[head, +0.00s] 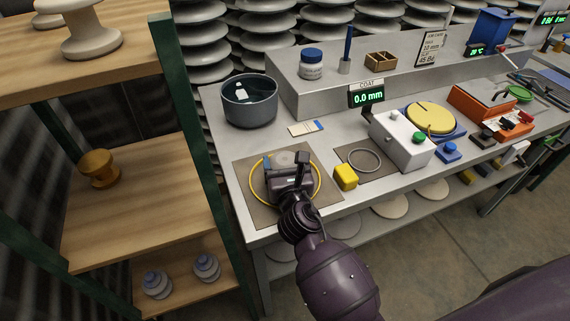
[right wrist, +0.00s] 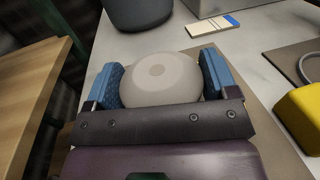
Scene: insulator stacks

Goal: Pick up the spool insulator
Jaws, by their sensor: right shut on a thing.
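A pale grey spool insulator (right wrist: 160,78) with a rounded top and a small central dimple sits between the blue finger pads of my right gripper (right wrist: 160,85). In the head view, only part of the insulator's top (head: 283,158) shows past my right gripper (head: 287,164), which is shut on it. It is over the brown mat (head: 246,192), inside a yellow ring (head: 321,186). Its lower part is hidden, so I cannot tell whether it touches the mat. My left gripper is not in view.
A dark grey pot (head: 249,108) stands behind the mat. A yellow block (head: 346,177) and a white box (head: 402,142) stand to the right.

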